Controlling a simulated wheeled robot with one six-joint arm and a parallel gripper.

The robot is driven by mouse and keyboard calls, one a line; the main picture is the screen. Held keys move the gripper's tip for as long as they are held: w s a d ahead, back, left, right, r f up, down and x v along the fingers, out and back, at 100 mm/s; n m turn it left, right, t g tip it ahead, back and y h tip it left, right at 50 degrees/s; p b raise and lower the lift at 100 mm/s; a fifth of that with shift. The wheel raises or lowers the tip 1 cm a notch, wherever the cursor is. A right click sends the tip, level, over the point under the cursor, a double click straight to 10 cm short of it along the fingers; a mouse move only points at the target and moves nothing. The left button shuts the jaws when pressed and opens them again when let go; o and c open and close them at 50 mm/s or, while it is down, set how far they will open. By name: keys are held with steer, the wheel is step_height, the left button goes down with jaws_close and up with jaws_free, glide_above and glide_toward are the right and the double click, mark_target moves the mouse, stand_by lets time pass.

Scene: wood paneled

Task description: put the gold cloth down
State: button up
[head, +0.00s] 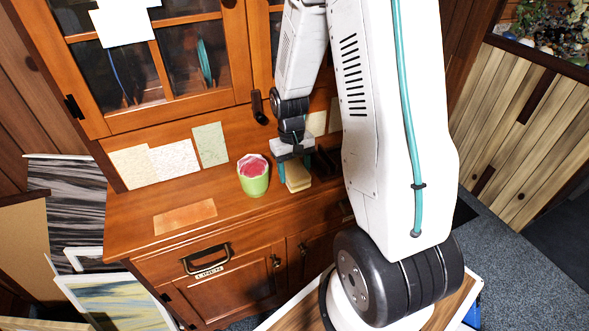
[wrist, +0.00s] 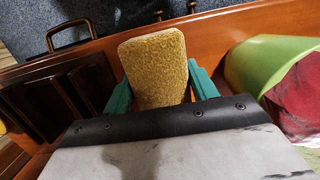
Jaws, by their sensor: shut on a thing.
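The gold cloth (wrist: 157,68) is a folded, textured yellow pad. In the wrist view it stands between the two teal fingers of my gripper (wrist: 161,95), which are shut on it. In the head view the cloth (head: 297,178) shows as a small pale yellow block below my gripper (head: 290,172), at the cabinet counter (head: 140,222). I cannot tell whether its lower edge touches the counter. Part of the cloth is hidden behind the gripper body.
A green cup with red contents (head: 254,176) stands just left of my gripper. An orange sheet (head: 185,217) lies on the counter's left part. Pale cards (head: 175,159) lean at the back. Bare counter lies between the sheet and cup. Framed pictures (head: 115,300) stand at lower left.

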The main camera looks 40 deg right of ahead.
mark_target(292, 164)
steer(key=o, duration=1)
steer(key=shift+r, duration=0.1)
step_height(292, 164, up, 12)
steer(key=w, duration=0.2)
steer(key=s+a+r+n+t, duration=0.1)
steer(key=s+a+r, duration=0.6)
steer(key=r, duration=0.3)
steer(key=shift+s+a+r+n+t, duration=0.35)
steer(key=shift+s+a+r, duration=0.65)
steer(key=shift+s, duration=1.35)
steer(key=shift+s+a+r+n+t, duration=0.45)
steer(key=shift+s+a, duration=1)
steer(key=shift+s, duration=0.9)
steer(key=shift+s+a+r+n+t, duration=0.25)
steer(key=shift+s+a+r, duration=0.8)
steer(key=shift+s, duration=1.3)
steer(key=shift+a+f, duration=0.15)
